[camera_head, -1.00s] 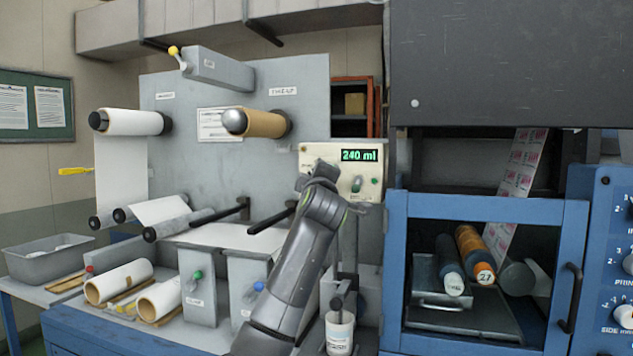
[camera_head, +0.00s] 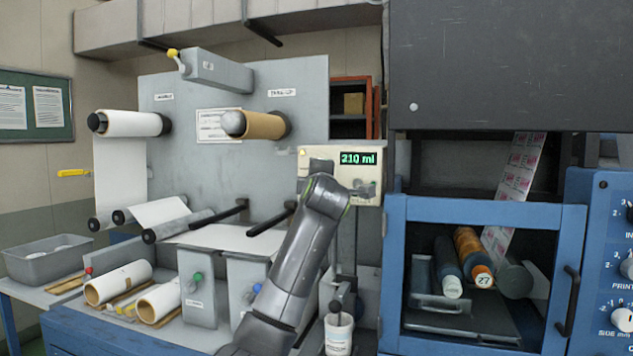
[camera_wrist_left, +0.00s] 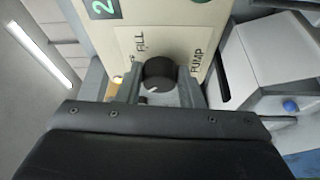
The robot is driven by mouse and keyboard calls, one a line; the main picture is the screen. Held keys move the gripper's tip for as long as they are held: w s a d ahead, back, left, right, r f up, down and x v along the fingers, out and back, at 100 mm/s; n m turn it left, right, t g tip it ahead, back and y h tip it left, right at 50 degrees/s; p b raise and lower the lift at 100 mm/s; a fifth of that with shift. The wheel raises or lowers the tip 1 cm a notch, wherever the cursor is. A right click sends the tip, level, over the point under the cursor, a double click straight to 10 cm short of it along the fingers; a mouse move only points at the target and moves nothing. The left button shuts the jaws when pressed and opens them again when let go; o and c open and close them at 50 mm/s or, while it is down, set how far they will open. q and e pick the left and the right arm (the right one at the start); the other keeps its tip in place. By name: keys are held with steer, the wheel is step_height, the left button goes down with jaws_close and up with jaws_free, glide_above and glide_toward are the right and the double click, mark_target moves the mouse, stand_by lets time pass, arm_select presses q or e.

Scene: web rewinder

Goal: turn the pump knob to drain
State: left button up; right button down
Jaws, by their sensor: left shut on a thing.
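The pump knob (camera_wrist_left: 160,73) is a dark round knob with a pale pointer mark, on a cream panel (camera_wrist_left: 180,40) printed FILL and PUMP. In the left wrist view it sits between the fingers of my left gripper (camera_wrist_left: 158,92), which is shut on it. The pointer mark shows at the knob's lower-left side; the drain label is not readable. In the head view my left wrist covers the middle of the pump panel (camera_head: 308,155) and hides the knob. The green display (camera_head: 358,158) reads 210 ml. My right gripper is not in view.
A blue-framed cabinet (camera_head: 480,212) with rollers inside stands close to the right. A white cup (camera_head: 338,335) stands below the panel. Dark bars (camera_head: 272,219) stick out left of my arm. Paper rolls (camera_head: 118,283) lie on the bench at left.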

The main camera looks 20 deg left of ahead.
arm_select(q)
steer(key=o, duration=1)
steer(key=shift+c, duration=0.2)
steer(key=b+v, duration=0.4)
steer(key=v, duration=1.3)
steer(key=shift+d+b, duration=0.15)
steer(key=shift+b, duration=0.25)
steer(key=shift+s+f, duration=0.1)
steer(key=shift+f, duration=0.15)
